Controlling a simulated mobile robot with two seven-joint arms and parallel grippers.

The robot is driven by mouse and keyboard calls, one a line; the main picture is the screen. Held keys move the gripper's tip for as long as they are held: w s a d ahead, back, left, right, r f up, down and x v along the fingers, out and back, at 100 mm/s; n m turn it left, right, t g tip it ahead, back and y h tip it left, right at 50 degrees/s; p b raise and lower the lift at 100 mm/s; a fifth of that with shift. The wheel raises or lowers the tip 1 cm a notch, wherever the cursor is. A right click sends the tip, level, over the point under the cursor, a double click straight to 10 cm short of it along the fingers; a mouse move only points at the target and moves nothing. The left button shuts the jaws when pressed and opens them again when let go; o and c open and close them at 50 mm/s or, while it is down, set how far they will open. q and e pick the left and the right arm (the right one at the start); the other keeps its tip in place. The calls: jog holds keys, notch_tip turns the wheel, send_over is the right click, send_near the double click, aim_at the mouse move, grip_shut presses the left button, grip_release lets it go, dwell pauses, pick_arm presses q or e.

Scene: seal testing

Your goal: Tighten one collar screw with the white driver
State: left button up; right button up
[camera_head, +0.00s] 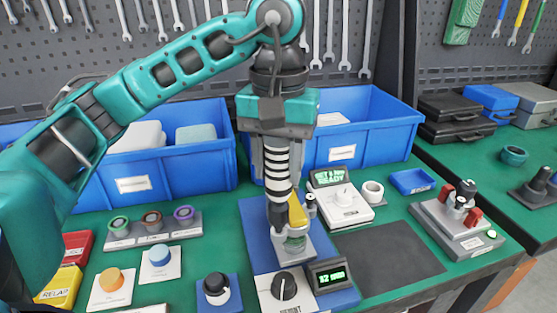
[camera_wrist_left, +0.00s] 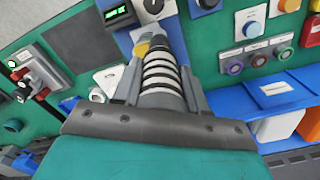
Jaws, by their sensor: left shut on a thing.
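The driver, with a white handle banded in black (camera_head: 277,160), stands near upright in my left gripper (camera_head: 278,205). The gripper points down, its grey fingers shut on either side of the handle. The banded handle also shows between the fingers in the left wrist view (camera_wrist_left: 160,75). The driver's lower end is over the collar fixture (camera_head: 295,243), a small round part with a greenish band on a blue base plate (camera_head: 253,215). A yellow part (camera_head: 297,210) stands right beside it. The screw and the driver's tip are hidden, so contact cannot be told. My right gripper is not in view.
A dial unit (camera_head: 284,288) and a small lit display (camera_head: 330,276) stand just in front of the fixture. A white device with a screen (camera_head: 340,205) is behind right. Blue bins (camera_head: 345,150) line the back. A dark mat (camera_head: 385,258) at the right is clear.

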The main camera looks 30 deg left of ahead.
aim_at(278, 144)
pick_arm(q)
jog(key=shift+f+b, duration=1)
jog(key=shift+f, duration=0.05)
dwell(3.5)
jog(key=shift+r+p, duration=2.4)
jog(key=shift+r, duration=0.2)
